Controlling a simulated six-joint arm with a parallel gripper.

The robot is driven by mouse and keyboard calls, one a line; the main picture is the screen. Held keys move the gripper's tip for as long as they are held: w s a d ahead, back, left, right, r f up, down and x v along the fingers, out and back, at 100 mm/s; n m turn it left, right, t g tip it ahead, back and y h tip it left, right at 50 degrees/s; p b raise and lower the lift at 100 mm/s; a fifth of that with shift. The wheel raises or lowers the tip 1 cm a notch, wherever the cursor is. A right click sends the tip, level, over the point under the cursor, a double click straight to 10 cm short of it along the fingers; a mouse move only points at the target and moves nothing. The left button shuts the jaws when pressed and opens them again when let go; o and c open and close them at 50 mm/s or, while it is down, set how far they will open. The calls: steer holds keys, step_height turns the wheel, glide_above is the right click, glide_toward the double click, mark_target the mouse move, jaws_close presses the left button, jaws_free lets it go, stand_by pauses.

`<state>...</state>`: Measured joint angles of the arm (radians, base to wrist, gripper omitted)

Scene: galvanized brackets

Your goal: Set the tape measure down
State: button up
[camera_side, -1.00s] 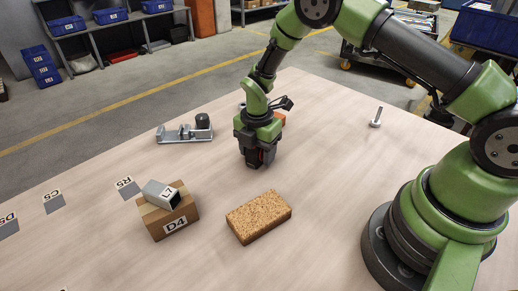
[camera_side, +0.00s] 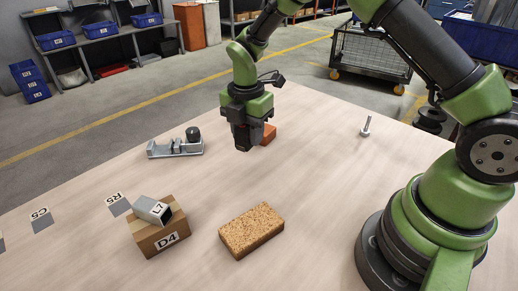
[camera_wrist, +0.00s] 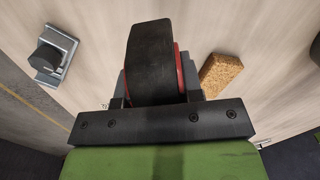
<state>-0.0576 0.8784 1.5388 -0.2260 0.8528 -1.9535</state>
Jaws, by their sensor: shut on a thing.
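My gripper (camera_side: 244,145) is above the table, pointing down, near the middle of the side view. It is shut on the tape measure. In the wrist view the tape measure (camera_wrist: 152,62) is black with a red edge on its right side, and it sits between the two fingers.
A metal fixture (camera_side: 175,148) lies to the left, a cork-like block (camera_side: 251,230) in front, and box D4 (camera_side: 158,234) carries grey block L7 (camera_side: 152,210). A bolt (camera_side: 366,127) stands right. Bare table lies between.

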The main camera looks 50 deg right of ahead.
steer(key=shift+r, duration=0.45)
steer(key=shift+d+r, duration=0.15)
steer(key=shift+d, duration=0.15)
steer(key=s+d+m, duration=0.2)
steer(key=s+d, duration=0.2)
steer(key=d, duration=0.9)
glide_above(332, 148)
steer(key=shift+m, duration=0.3)
step_height(332, 148, down, 9)
steer(key=shift+a+f, duration=0.1)
steer(key=shift+f, duration=0.3)
steer(key=shift+f, duration=0.1)
steer(key=o, duration=1.1)
steer(key=shift+c, duration=0.2)
